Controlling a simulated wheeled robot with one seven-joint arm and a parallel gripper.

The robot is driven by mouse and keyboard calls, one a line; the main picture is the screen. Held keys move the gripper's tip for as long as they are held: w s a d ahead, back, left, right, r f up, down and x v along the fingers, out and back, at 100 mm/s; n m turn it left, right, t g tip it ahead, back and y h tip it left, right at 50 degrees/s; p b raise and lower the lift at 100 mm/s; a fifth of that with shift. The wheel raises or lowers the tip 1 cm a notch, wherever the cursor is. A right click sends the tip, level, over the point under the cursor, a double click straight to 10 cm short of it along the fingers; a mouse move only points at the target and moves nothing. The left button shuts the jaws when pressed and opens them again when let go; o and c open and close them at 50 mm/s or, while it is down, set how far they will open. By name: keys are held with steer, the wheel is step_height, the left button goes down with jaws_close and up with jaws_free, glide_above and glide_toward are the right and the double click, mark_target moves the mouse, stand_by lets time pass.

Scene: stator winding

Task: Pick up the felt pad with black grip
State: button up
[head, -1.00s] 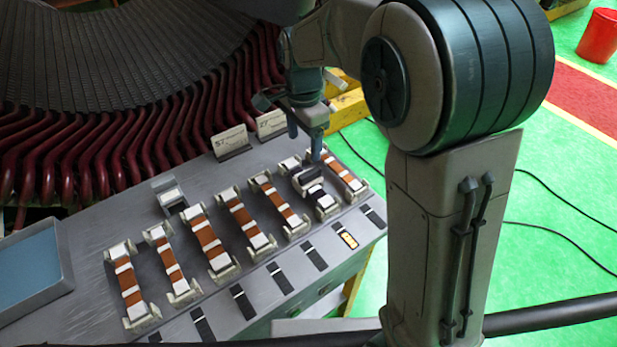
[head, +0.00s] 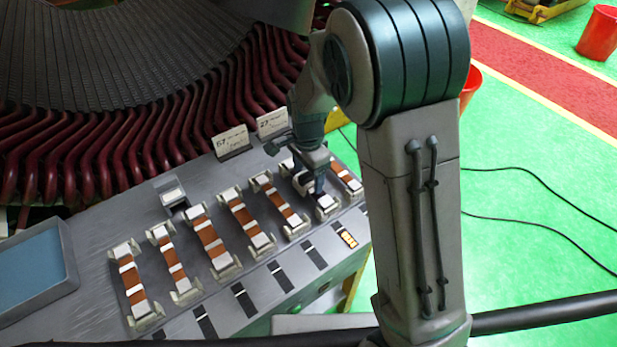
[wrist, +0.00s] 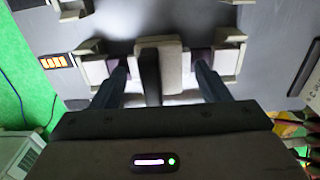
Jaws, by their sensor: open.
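The felt pad (wrist: 172,62), a pale block with a black grip (wrist: 150,75) on it, lies across a white bar with dark bands in the wrist view. In the head view the pad (head: 304,181) is partly hidden by my gripper (head: 318,186). In the wrist view my gripper (wrist: 161,72) is open, with one finger on each side of the pad. Clear gaps show between the fingers and the pad. I cannot tell how far the fingertips are above the bar.
Several copper-coloured bars with white bands (head: 209,241) lie in holders to the left, and one on the right. A blue tray (head: 68,262) is at the far left. Two white signs (head: 231,142) stand by the red coils (head: 155,140). An orange lit label (head: 347,239) is at the front edge.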

steer(key=c, duration=1.2)
steer(key=shift+r, duration=0.1)
